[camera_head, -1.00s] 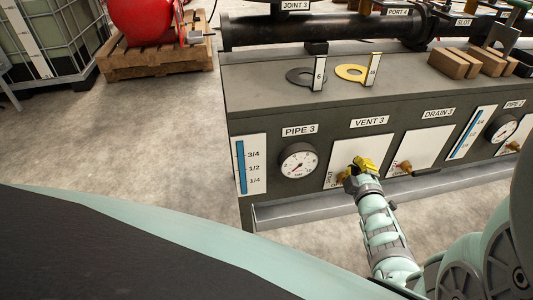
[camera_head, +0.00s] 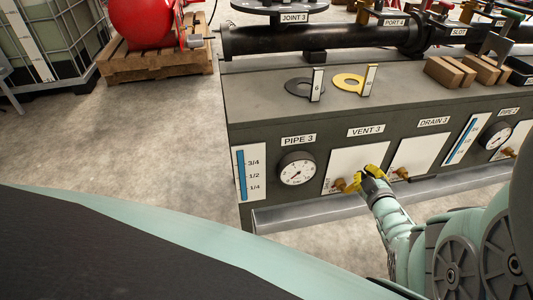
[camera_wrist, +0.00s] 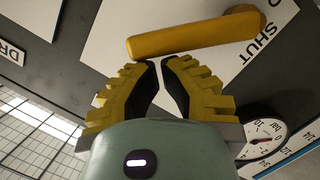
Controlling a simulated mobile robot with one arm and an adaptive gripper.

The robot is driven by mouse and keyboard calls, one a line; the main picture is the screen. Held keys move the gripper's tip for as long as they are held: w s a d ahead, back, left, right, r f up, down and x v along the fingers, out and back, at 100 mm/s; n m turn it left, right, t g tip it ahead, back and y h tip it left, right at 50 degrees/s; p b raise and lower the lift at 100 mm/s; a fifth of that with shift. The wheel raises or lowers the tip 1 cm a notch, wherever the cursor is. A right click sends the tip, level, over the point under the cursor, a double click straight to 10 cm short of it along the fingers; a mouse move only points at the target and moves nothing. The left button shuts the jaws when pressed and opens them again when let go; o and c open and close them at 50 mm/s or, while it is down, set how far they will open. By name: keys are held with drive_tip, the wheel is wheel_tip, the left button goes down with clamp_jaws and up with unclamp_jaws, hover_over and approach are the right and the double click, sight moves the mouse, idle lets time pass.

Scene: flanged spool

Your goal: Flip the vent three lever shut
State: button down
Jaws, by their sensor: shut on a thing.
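The vent three lever (camera_wrist: 190,40) is a yellow bar in the wrist view, with its round hub at the right end by the word SHUT. From the hub it extends left, across and just beyond my fingertips. In the head view the lever's yellow hub end (camera_head: 351,184) shows on the white plate (camera_head: 345,160) under the VENT 3 label (camera_head: 366,131). In the head view my gripper (camera_head: 372,174) is right of the hub.
The PIPE 3 gauge (camera_head: 297,169) is left of the vent plate. The DRAIN 3 plate (camera_head: 420,155), with its own valve, is close on the right. A ledge (camera_head: 310,211) runs below the panel. Wooden blocks (camera_head: 453,72) and two rings lie on top. Floor at left is open.

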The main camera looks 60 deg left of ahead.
drive_tip(key=shift+w+f+m, duration=0.25)
drive_tip(key=shift+m, duration=0.15)
idle(0.5)
drive_tip(key=shift+w+b, duration=0.2)
drive_tip(key=shift+b, duration=0.1)
drive_tip(key=shift+w+d+m, duration=0.1)
drive_tip(key=shift+d+m, duration=0.05)
drive_tip(key=shift+m, duration=0.15)
